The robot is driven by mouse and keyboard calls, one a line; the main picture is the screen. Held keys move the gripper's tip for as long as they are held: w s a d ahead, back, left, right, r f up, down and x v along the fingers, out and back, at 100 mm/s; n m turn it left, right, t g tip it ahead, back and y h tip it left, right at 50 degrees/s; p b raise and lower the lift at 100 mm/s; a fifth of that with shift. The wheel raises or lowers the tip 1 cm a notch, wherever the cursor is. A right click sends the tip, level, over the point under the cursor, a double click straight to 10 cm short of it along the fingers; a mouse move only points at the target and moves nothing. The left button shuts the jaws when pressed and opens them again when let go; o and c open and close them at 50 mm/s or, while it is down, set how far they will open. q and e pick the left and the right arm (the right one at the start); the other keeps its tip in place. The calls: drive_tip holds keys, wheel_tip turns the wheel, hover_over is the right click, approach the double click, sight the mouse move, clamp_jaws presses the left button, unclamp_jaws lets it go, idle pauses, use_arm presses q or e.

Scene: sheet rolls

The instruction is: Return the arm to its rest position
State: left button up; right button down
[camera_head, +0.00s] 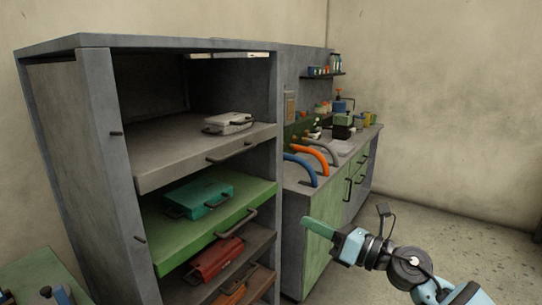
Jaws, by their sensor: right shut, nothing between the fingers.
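My right arm (410,268) comes in from the lower right in the head view. Its right gripper (318,229) points left, with its teal fingers together and nothing held. It is in front of the green-fronted cabinet, apart from the shelf unit, and no contact shows. My left gripper is not in view.
A grey shelf unit (98,165) on the left has pulled-out trays. They hold a white case (228,123), a teal case (199,198) and a red case (216,258). A counter (300,183) carries curved hoses and bottles. Open floor (450,225) lies at right.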

drive_tip(key=s+d+f+m+t+h+p, duration=0.25)
drive_tip(key=s+f+m+h, duration=0.25)
drive_tip(key=s+f+m, duration=0.6)
drive_tip(key=s+d+f+m+t+h+p, duration=0.1)
drive_tip(key=s+d+f+m+t+h, duration=0.45)
drive_tip(key=f+m, duration=0.95)
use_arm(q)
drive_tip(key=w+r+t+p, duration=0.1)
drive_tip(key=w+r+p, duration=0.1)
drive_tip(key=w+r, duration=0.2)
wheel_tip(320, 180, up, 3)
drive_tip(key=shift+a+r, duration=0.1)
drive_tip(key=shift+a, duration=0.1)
use_arm(e)
drive_tip(key=s+d+f+m+g+h, duration=0.1)
drive_tip(key=s+f+m+g, duration=0.2)
drive_tip(key=s, duration=0.6)
drive_tip(key=s+d+f+m+g+h, duration=0.1)
drive_tip(key=s+f+m+g, duration=0.2)
drive_tip(key=s+m, duration=0.3)
drive_tip(key=s+d+f+m+g+h, duration=0.1)
drive_tip(key=s+f+m+g, duration=0.3)
drive_tip(key=s, duration=0.9)
drive_tip(key=shift+s+d+f+m, duration=0.2)
drive_tip(key=shift+s+d+m, duration=0.05)
drive_tip(key=shift+m, duration=0.45)
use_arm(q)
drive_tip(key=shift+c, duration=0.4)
use_arm(e)
drive_tip(key=shift+h, duration=0.25)
